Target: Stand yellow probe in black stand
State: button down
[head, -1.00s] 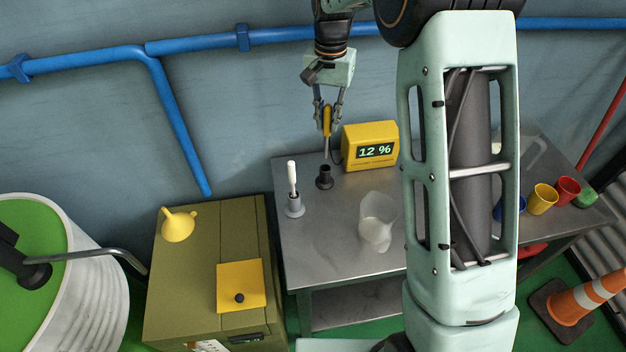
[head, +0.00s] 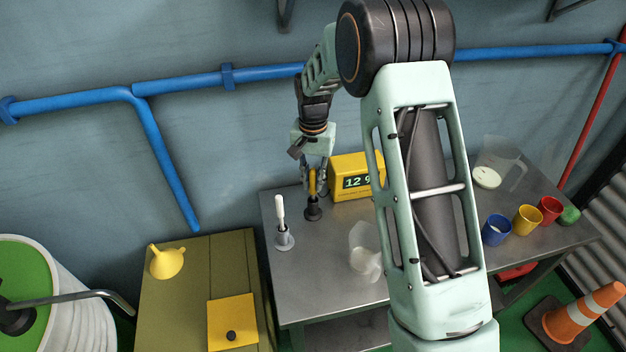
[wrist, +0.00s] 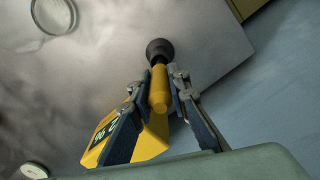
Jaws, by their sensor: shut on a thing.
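The yellow probe (head: 312,181) is upright in my gripper (head: 314,188), which is shut on its handle. The black stand (head: 313,211) is directly under the probe on the grey metal table. The probe's metal shaft no longer shows between handle and stand, so its lower end appears to be inside the stand. In the wrist view the yellow handle (wrist: 159,88) lies between the fingers (wrist: 156,80) and lines up with the black stand (wrist: 159,50). Whether the handle rests on the stand's rim is hard to tell.
A yellow display box (head: 356,176) stands close to the right of my gripper. A white probe in a grey stand (head: 284,239) is to the left. A clear jug (head: 364,255) and several coloured cups (head: 527,219) stand further right. The table's front left is clear.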

jog(key=c, duration=1.8)
grip_release()
jog(key=shift+f, duration=0.15)
jog(key=shift+c, duration=0.2)
notch_tip(320, 180, up, 12)
jog(key=shift+r+b, duration=0.2)
jog(key=shift+b, duration=0.1)
